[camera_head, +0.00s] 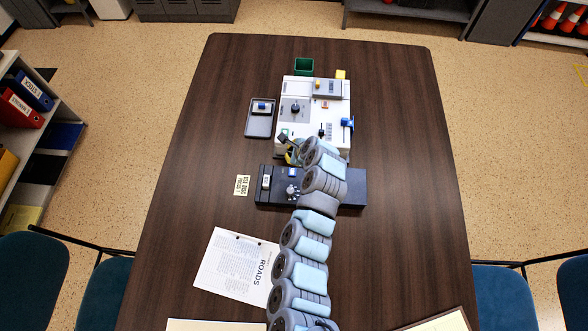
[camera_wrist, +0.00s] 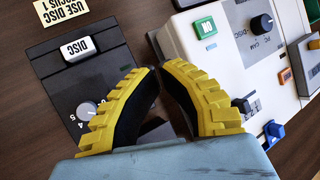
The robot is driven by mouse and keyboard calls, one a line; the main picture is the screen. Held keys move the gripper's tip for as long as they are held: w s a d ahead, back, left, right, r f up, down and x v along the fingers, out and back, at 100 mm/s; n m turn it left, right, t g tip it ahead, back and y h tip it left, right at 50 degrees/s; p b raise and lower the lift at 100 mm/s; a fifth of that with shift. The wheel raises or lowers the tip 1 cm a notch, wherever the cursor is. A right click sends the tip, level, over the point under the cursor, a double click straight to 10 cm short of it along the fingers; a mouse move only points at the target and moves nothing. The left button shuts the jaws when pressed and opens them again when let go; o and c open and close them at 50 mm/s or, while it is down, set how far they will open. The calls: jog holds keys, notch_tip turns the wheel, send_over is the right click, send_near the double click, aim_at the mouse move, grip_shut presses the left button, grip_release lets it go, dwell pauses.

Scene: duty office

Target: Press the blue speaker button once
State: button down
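Several blue controls show in the head view; I cannot read which is the speaker button. One blue button (camera_head: 292,172) is on the black console, between its white DISC button (camera_wrist: 81,47) and my arm. A blue control (camera_head: 262,106) sits in the grey tray left of the white console. My gripper (camera_wrist: 159,70) has yellow fingers with black pads, pointed at the seam between the consoles. Its tips are close together, and nothing shows between them. In the wrist view my gripper hides part of the black console.
The white console (camera_head: 286,122) carries a green button (camera_wrist: 205,27), a dark knob (camera_wrist: 262,23) and small levers. The black console (camera_head: 350,190) has a rotary knob (camera_wrist: 87,110). A green box (camera_head: 303,66) stands behind. A paper (camera_head: 240,265) lies left of my arm.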

jog(key=b, duration=0.5)
send_over(292, 169)
notch_tip(292, 169, down, 7)
jog(key=shift+a+f, duration=0.1)
jog(key=shift+f+b, duration=0.3)
jog(key=shift+f, duration=0.5)
jog(key=shift+f, duration=0.8)
dwell(1.8)
jog(key=shift+r, duration=0.15)
jog(key=shift+r+p, duration=0.4)
jog(key=shift+r, duration=0.25)
jog(key=shift+r+p, duration=1.9)
jog(key=shift+r, duration=0.65)
